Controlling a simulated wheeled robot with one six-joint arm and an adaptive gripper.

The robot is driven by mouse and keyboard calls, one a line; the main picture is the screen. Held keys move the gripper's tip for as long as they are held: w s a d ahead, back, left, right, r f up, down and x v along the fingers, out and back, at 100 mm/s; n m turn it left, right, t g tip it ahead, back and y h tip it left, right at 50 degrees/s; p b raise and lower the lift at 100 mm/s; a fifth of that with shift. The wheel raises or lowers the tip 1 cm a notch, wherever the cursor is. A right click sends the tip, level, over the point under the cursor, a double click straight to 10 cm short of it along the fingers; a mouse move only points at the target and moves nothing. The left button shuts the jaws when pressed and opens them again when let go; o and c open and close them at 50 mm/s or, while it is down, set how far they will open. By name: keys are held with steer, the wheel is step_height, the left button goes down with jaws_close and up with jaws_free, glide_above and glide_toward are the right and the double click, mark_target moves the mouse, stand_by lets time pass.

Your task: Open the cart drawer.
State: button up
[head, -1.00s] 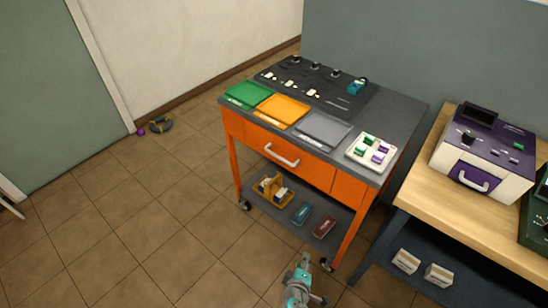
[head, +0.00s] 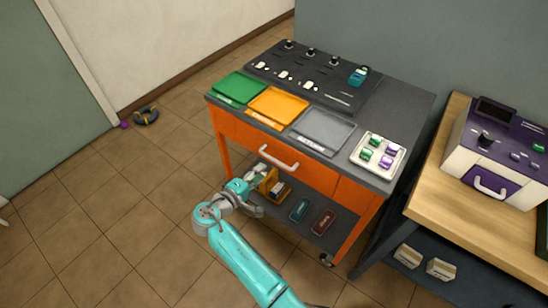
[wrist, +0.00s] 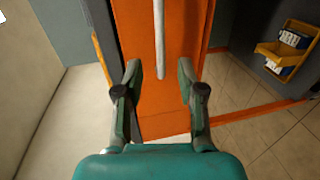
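The orange cart drawer (head: 310,172) sits flush in the cart, under its dark top. Its pale bar handle (head: 278,158) runs across the drawer front. My gripper (head: 256,203) is in front of the cart, below and left of the handle in the head view. In the wrist view my gripper (wrist: 159,75) is open, with nothing between its fingers. There the handle (wrist: 159,35) stands upright in the picture, lined up with the gap between the fingertips and apart from both. The orange drawer front (wrist: 182,30) is behind it.
Green (head: 238,87), orange (head: 280,106) and grey (head: 322,130) trays lie on the cart top. A yellow bin (head: 268,182) stands on the lower shelf near my gripper. A wooden bench (head: 470,210) is at the right. The floor at left is mostly clear.

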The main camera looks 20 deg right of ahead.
mark_target(274, 161)
steer(key=x, duration=0.9)
steer(key=shift+w+d, duration=0.1)
steer(key=shift+d, duration=0.1)
jaws_close()
